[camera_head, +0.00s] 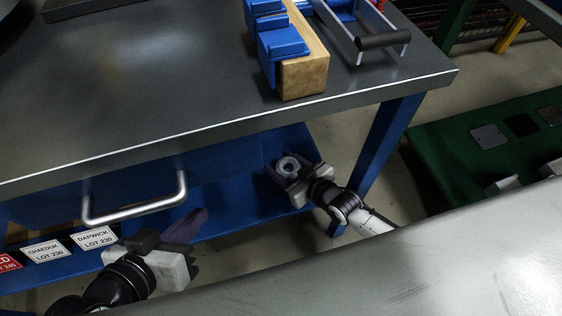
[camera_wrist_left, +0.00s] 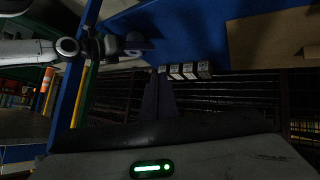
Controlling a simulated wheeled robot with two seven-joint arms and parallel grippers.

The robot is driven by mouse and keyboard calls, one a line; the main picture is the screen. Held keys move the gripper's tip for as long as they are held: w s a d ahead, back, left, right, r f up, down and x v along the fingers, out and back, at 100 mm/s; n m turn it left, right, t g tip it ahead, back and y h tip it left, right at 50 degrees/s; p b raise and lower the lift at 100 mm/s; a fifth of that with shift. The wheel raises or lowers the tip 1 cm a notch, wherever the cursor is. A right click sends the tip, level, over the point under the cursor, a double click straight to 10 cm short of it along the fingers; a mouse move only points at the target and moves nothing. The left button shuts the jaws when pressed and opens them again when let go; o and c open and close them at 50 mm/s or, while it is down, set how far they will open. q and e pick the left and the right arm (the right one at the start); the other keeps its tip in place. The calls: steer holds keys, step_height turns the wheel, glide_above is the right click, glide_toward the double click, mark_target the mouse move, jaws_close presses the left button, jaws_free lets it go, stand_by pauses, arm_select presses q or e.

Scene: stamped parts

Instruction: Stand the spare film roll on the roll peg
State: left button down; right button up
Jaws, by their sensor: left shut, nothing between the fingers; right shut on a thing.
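My right gripper (camera_head: 290,170) is shut on a small grey roll with a round hole (camera_head: 288,165), held over the blue lower part of the bench. The fingers partly hide the roll. The right gripper also shows dimly in the left wrist view (camera_wrist_left: 118,45). My left gripper (camera_head: 196,219) is shut and empty, below and right of the drawer handle. Its dark fingers also show in the left wrist view (camera_wrist_left: 160,98). I cannot make out the roll peg in either view.
A metal drawer handle (camera_head: 135,208) sticks out in front. Lot labels (camera_head: 94,238) line the lower left. A green table (camera_head: 450,150) stands at right.

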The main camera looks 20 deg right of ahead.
steer(key=o, duration=1.2)
steer(key=shift+f, duration=0.25)
arm_select(q)
steer(key=shift+g, duration=0.4)
steer(key=f, duration=0.5)
steer(key=shift+s, duration=0.25)
arm_select(e)
steer(key=shift+o, duration=0.2)
steer(key=shift+f, duration=0.2)
arm_select(q)
step_height(320, 180, up, 6)
steer(key=d+r+h+p, duration=0.1)
steer(key=d+p, duration=0.1)
arm_select(e)
step_height(320, 180, up, 2)
steer(key=shift+r, duration=0.15)
step_height(320, 180, up, 7)
steer(key=p, duration=0.3)
steer(key=shift+r+p, duration=0.1)
steer(key=shift+p, duration=0.3)
arm_select(q)
steer(key=shift+s+a+f+g+y+p, duration=0.2)
steer(key=shift+a+f+y, duration=0.4)
steer(key=shift+a+f, duration=0.45)
steer(key=shift+s+a+f+g+y+p, duration=0.1)
steer(key=shift+a+f+g+y+p, duration=0.1)
steer(key=shift+a+f+y, duration=0.8)
arm_select(e)
steer(key=shift+r, duration=0.75)
